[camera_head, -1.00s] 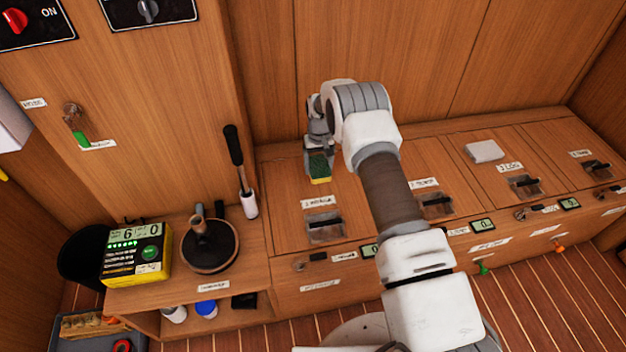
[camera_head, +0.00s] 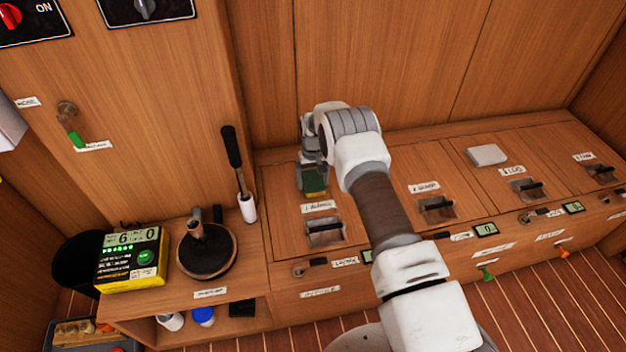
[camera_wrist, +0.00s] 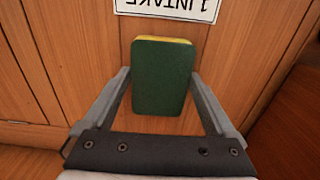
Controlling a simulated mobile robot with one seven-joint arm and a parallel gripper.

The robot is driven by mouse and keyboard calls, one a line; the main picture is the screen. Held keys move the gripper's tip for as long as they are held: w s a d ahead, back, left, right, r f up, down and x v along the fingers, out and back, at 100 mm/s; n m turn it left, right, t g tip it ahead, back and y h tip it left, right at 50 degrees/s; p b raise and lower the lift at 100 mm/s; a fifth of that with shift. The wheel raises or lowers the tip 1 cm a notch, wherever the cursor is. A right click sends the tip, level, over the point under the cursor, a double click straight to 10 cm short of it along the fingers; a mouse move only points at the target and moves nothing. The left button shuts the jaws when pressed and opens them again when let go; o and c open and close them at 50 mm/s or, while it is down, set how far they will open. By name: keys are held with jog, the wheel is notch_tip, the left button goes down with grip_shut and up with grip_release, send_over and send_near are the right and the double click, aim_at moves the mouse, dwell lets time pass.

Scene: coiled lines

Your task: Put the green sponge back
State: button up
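The green sponge (camera_head: 314,180), dark green with a yellow layer, is between the fingers of my gripper (camera_head: 313,172) over the left lid (camera_head: 284,215) of the bench, behind its label. In the wrist view the sponge (camera_wrist: 162,78) fills the space between the fingertips of my gripper (camera_wrist: 162,72), and both tips appear to press its sides. The upside-down "1 INTAKE" label (camera_wrist: 168,8) lies just beyond it. I cannot tell whether the sponge touches the lid.
The lid's recessed handle (camera_head: 324,232) is in front of the label. A white block (camera_head: 487,154) lies on a lid further right. On the left shelf stand a yellow-black box (camera_head: 132,258), a round dark base (camera_head: 207,252) and a black-handled tool (camera_head: 239,175).

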jog(key=shift+o, duration=0.2)
notch_tip(320, 180, up, 13)
jog(key=p, duration=0.4)
notch_tip(320, 180, up, 18)
jog(key=t, duration=0.1)
send_over(313, 180)
jog(key=s+d, duration=0.3)
jog(key=d, duration=0.1)
jog(key=s+d+r+m+t, duration=0.15)
jog(key=s+d+r, duration=0.25)
jog(key=s+r, duration=0.75)
jog(key=s+d+r+t, duration=0.25)
jog(key=s+r, duration=0.55)
jog(key=s, duration=0.4)
jog(key=s+d+f, duration=0.1)
jog(key=s+d, duration=0.1)
jog(key=s, duration=1.1)
jog(key=shift+s+d+f+m+t, duration=0.3)
jog(key=shift+m, duration=0.15)
